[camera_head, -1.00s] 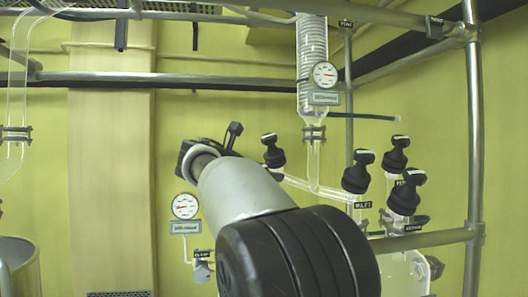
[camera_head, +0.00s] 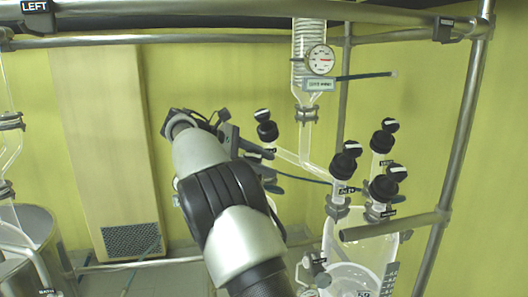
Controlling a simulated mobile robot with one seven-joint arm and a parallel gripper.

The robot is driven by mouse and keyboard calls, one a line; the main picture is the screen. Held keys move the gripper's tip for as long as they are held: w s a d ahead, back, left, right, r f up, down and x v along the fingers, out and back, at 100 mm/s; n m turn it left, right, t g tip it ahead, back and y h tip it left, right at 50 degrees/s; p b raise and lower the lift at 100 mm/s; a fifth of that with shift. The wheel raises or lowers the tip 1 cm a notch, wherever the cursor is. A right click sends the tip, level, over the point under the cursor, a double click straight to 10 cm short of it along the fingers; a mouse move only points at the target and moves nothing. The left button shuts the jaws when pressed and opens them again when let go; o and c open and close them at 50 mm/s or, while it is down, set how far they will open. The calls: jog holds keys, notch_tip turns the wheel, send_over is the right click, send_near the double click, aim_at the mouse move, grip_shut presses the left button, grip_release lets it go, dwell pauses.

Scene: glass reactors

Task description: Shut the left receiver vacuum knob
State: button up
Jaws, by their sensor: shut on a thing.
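Several black knobs with white-marked tops stand on the glassware right of my arm: one at the upper left (camera_head: 266,127), one at the middle (camera_head: 345,161), one at the far right (camera_head: 382,138) and one at the lower right (camera_head: 385,186). Small black labels sit below them, too small to read surely, so I cannot tell which is the left receiver vacuum knob. My gripper (camera_head: 228,140) is left of the upper-left knob, mostly hidden behind my own wrist. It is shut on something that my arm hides.
A pressure gauge (camera_head: 320,60) hangs on the coiled glass condenser above. A large glass vessel (camera_head: 363,228) stands at the lower right. Steel rails (camera_head: 250,38) cross the top and a post (camera_head: 455,150) stands at right. A steel pot (camera_head: 35,232) is at the lower left.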

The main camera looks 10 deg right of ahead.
jog(key=shift+m+g+y, duration=0.3)
jog(key=shift+m+g, duration=0.2)
jog(key=shift+m, duration=0.1)
jog(key=shift+s+f, duration=0.15)
jog(key=o, duration=1.1)
jog(key=shift+c, duration=0.2)
